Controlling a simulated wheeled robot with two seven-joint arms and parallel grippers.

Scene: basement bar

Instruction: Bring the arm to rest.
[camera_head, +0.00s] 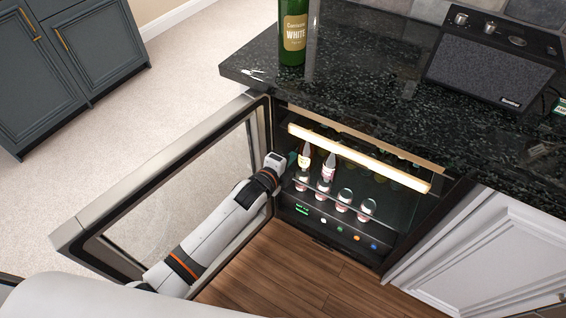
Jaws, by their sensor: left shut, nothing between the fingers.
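My left arm comes in from the lower left, in front of the open glass door of a small drinks fridge. My left gripper (291,160) is at the left side of the fridge opening, next to the bottles on the shelf. Its fingers are small and dark in this view; it is shut and holds nothing. The fridge door (163,179) stands open to the left. In the fridge (345,237), two bottles (328,165) stand at the left, with several bottle tops or cans further right. My right gripper is not in view.
A black stone counter (360,80) lies above the fridge, with a green wine bottle (293,35) near its left corner and a speaker (490,60) at the right. White cabinet doors (490,250) are right of the fridge. Wood floor (290,280) is clear in front. A dark cabinet (70,50) stands back left.

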